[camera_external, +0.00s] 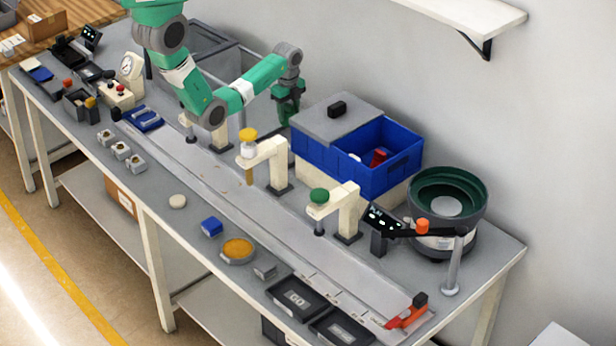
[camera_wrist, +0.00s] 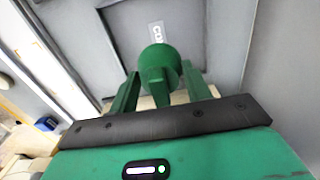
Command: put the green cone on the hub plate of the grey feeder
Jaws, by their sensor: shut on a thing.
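My gripper (camera_external: 289,112) hangs left of the blue bin, above the back of the bench. In the wrist view its fingers (camera_wrist: 162,92) are shut on a green piece, the green cone (camera_wrist: 158,66), which looks round from this angle. In the external view I cannot tell the cone apart from my green gripper. The one bowl feeder in view (camera_external: 418,222) stands at the bench's right end, with a dark grey outer wall and a dark green inside. Its pale round hub plate (camera_external: 447,206) looks bare and lies well right of my gripper.
Cream posts with a yellow cap (camera_external: 248,135) and a green cap (camera_external: 319,195) stand in front. A black arm with an orange knob (camera_external: 422,226) crosses before the feeder.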

